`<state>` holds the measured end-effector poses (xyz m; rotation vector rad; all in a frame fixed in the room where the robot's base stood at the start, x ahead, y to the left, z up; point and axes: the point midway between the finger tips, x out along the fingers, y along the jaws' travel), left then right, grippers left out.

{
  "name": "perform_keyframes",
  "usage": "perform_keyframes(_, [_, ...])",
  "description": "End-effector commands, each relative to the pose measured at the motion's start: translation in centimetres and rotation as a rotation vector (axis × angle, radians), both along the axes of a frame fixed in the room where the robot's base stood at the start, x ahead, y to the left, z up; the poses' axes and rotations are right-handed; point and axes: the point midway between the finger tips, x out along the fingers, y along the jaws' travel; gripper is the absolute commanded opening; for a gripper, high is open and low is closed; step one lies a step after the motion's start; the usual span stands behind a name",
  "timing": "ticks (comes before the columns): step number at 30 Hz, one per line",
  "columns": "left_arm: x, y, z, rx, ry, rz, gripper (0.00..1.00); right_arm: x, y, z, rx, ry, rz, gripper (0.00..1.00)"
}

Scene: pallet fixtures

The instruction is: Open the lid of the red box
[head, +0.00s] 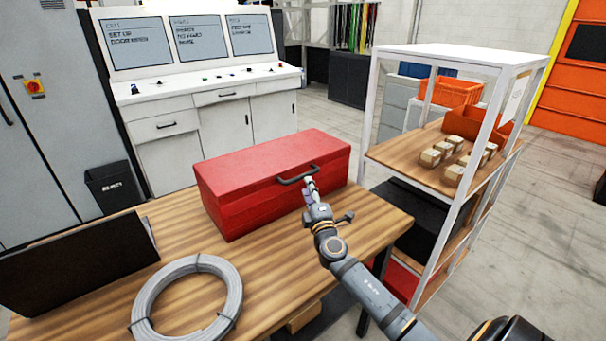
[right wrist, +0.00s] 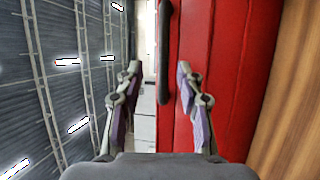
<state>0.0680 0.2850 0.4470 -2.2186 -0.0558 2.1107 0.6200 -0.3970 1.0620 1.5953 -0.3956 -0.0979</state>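The red box (head: 262,195) stands on the wooden table with its lid (head: 265,152) down. A dark handle (head: 290,181) sticks out at the front of the lid. My right gripper (head: 309,182) is at the right end of the handle, in front of the box. In the right wrist view, my right gripper (right wrist: 157,72) has its fingers apart, with the dark handle (right wrist: 165,50) showing in the gap between them. The red box (right wrist: 225,60) fills the right of that view. I cannot tell whether a finger touches the handle. My left gripper is out of view.
A white shelf rack (head: 465,54) with small cartons (head: 453,175) and orange bins (head: 455,92) stands close on the right. A control console (head: 200,90) is behind.

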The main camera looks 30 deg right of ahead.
Motion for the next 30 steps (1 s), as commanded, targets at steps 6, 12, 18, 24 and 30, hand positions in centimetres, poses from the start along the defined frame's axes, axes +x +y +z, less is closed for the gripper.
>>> perform_keyframes(6, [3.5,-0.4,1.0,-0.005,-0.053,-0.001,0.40,4.1,-1.4,0.9,0.002,-0.001,-0.002,0.37])
perform_keyframes(12, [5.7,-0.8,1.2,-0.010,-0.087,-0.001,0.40,5.8,-1.9,1.1,0.002,0.000,-0.001,0.37])
perform_keyframes(18, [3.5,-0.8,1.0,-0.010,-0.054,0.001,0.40,6.0,-2.0,1.1,0.002,0.000,0.000,0.37])
perform_keyframes(24, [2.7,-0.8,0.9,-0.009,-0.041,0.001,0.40,5.9,-2.0,1.1,0.002,0.000,-0.001,0.20])
perform_keyframes(30, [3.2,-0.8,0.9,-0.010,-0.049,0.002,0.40,5.9,-2.0,1.1,0.002,0.000,-0.001,0.00])
